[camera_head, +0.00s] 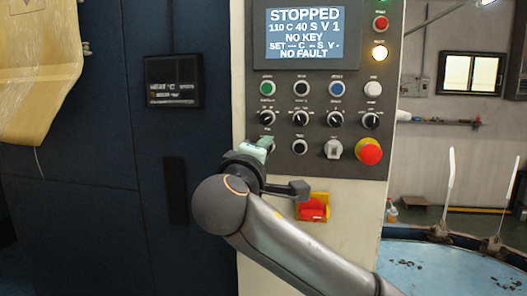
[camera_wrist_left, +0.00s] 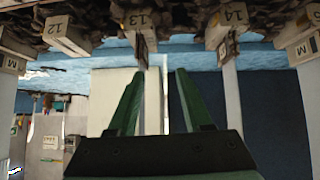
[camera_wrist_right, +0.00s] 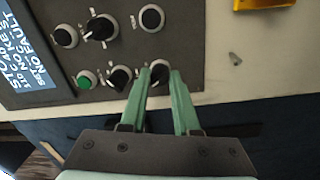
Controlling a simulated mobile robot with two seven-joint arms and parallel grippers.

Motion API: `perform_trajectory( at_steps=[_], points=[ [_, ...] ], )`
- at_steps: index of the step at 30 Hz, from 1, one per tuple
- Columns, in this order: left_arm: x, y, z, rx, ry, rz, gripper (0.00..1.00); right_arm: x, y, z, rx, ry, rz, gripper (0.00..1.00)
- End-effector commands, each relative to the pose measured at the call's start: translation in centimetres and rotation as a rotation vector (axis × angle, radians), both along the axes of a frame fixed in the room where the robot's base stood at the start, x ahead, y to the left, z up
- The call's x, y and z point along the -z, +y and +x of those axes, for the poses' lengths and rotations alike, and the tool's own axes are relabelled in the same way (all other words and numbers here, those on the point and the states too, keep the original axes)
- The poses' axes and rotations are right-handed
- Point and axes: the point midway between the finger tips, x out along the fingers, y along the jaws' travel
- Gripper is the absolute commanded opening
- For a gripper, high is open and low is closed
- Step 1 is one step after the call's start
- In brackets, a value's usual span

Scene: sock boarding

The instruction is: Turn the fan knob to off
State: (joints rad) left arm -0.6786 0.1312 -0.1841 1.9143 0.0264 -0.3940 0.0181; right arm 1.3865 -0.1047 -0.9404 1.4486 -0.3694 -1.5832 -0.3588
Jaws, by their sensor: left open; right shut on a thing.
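The control panel (camera_head: 318,160) has rows of buttons and black rotary knobs; their small labels are too small to read, so I cannot confirm which is the fan knob. My right gripper (camera_head: 262,143) reaches the lower-left knob and mostly hides it. In the right wrist view the green fingers (camera_wrist_right: 161,74) are shut around that black knob (camera_wrist_right: 160,67), below another knob (camera_wrist_right: 120,78) and the green button (camera_wrist_right: 87,80) of the same column. My left gripper (camera_wrist_left: 158,75) is open and empty, away from the panel and outside the head view.
The screen (camera_head: 305,35) reads STOPPED, NO KEY, NO FAULT. A red emergency button (camera_head: 369,151) and a red-yellow switch (camera_head: 313,207) are near my right arm. Numbered blocks (camera_wrist_left: 140,20) line the top of the left wrist view.

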Motion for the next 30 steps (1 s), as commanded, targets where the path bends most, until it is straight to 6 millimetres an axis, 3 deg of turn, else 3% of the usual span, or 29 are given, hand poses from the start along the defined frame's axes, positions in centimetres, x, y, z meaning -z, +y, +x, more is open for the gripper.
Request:
perform_trajectory(
  at_steps=[6, 7, 14, 23, 30],
  points=[
    [0.0, 0.0, 0.0, 0.000, 0.000, 0.000, 0.50, 0.1, 0.0, 0.0, 0.000, 0.001, -0.003, 0.00],
    [0.0, 0.0, 0.0, 0.000, 0.000, 0.000, 0.50, 0.1, 0.0, 0.0, 0.000, 0.001, -0.003, 0.33],
    [0.0, 0.0, 0.0, 0.000, 0.001, 0.000, 0.50, 0.0, 0.0, 0.0, 0.000, 0.000, -0.001, 0.59],
    [0.1, 0.0, 0.0, 0.000, 0.001, 0.000, 0.50, 0.1, 0.1, -0.2, -0.001, 0.000, 0.001, 0.60],
    [1.6, 0.0, 0.0, 0.000, 0.001, 0.000, 0.50, 0.5, 1.0, -3.7, -0.007, -0.002, 0.002, 0.60]
  ],
)
